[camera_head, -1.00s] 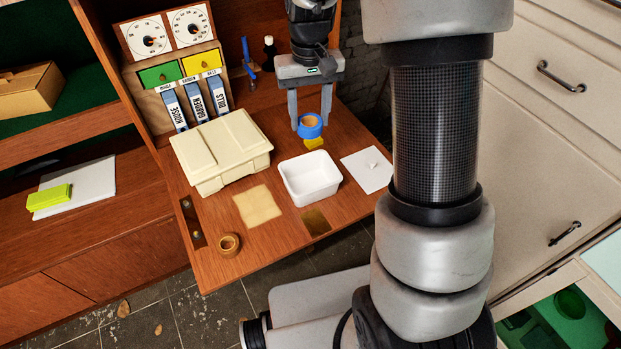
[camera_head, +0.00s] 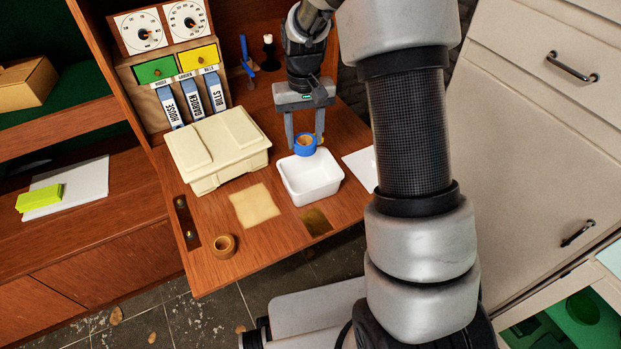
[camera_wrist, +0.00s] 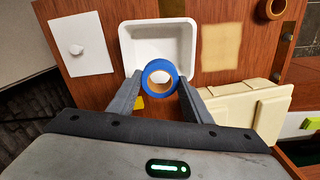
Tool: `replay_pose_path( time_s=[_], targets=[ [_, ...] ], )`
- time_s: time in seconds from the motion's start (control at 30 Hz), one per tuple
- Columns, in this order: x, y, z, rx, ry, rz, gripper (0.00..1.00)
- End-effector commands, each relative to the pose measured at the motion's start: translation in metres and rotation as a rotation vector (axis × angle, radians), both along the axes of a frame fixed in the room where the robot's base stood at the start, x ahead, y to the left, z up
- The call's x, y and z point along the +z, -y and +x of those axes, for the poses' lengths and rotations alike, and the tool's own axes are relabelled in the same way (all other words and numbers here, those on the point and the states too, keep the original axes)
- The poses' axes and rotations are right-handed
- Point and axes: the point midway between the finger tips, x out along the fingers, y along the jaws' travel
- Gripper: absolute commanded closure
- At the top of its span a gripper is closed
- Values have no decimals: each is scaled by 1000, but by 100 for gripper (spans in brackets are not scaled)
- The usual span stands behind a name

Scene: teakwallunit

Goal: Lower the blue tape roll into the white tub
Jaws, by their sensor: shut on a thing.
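The blue tape roll (camera_head: 306,149) has a tan inner core and is held between the two fingertips of my gripper (camera_head: 305,142). In the wrist view the blue tape roll (camera_wrist: 160,92) sits between my gripper's fingers (camera_wrist: 160,92), its hole facing the camera. The white tub (camera_head: 311,190) is an open, empty-looking rectangular container on the wooden desk flap. In the head view the roll appears at the tub's back rim. In the wrist view it overlaps the near edge of the white tub (camera_wrist: 158,30). The height of the roll over the rim is hard to tell.
A cream lidded box (camera_head: 218,155) stands left of the tub. A tan square (camera_head: 254,205) and a brown tape roll (camera_head: 223,245) lie on the flap (camera_head: 275,235). A white card (camera_head: 360,166) is right of the tub, partly behind my arm. Files and drawers stand behind.

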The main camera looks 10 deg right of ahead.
Motion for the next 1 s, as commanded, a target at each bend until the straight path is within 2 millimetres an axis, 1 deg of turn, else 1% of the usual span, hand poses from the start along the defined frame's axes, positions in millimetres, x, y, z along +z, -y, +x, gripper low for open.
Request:
replay_pose_path(
  time_s=[0.53, 1.0],
  targets=[
    [-1, 0, 0, 0, 0, 0, 78],
    [-23, 0, 0, 0, -2, 0, 78]
  ],
)
